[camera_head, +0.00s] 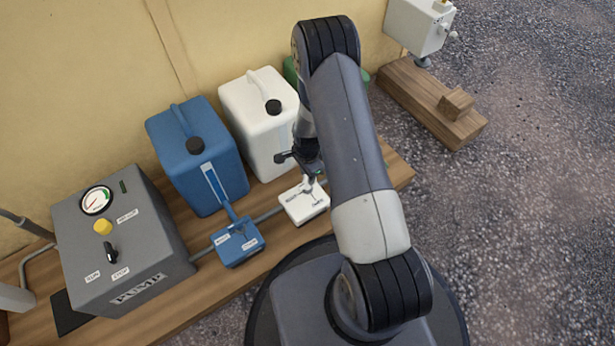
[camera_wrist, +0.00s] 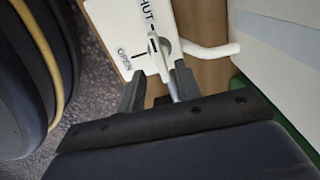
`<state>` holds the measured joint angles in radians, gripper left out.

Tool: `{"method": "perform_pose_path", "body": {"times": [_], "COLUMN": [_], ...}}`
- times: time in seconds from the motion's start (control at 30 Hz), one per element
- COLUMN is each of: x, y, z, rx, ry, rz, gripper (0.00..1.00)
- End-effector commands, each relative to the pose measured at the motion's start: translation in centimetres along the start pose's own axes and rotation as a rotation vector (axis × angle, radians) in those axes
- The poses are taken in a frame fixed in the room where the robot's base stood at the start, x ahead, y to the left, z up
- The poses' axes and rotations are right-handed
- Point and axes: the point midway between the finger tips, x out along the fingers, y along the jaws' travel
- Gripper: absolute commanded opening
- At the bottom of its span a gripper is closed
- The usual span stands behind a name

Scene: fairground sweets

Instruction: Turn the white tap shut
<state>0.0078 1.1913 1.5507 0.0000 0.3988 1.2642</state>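The white tap (camera_head: 305,203) is a small white box with a lever on top, on the wooden bench in front of the white canister. In the wrist view the white tap (camera_wrist: 112,22) shows the words SHUT and OPEN, each with a black mark. Its pale lever (camera_wrist: 166,68) runs from the pivot back between my fingers. My gripper (camera_wrist: 157,74) is open, with one finger on each side of the lever. The right finger is close to the lever; I cannot tell whether it touches. In the head view my arm partly hides my gripper (camera_head: 311,176).
A blue tap (camera_head: 238,243) and the grey pump box (camera_head: 125,240) stand to the left. The blue canister (camera_head: 197,160) and white canister (camera_head: 262,120) stand close behind. A green canister is mostly hidden by my arm. Open gravel (camera_head: 530,220) lies to the right.

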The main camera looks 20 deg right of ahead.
Motion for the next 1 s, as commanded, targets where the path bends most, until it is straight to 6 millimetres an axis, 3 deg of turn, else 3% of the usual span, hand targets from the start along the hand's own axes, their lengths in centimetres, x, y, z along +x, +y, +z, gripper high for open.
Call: {"method": "perform_pose_path", "body": {"times": [0.03, 0.2, 0.4, 0.8, 1.0], "x": [-1.7, -4.8, -6.5, -6.5, -4.6], "y": [-0.1, 0.0, 0.0, 0.0, 0.1], "z": [0.0, 0.0, 0.0, 0.0, 0.0], "rx": [0.0, 0.001, 0.001, 0.001, 0.001], "ry": [0.001, 0.001, 0.0, 0.0, -0.001], "rz": [-0.002, -0.002, 0.0, 0.001, 0.004], "gripper": [0.33, 0.33, 0.33, 0.33, 0.33]}}
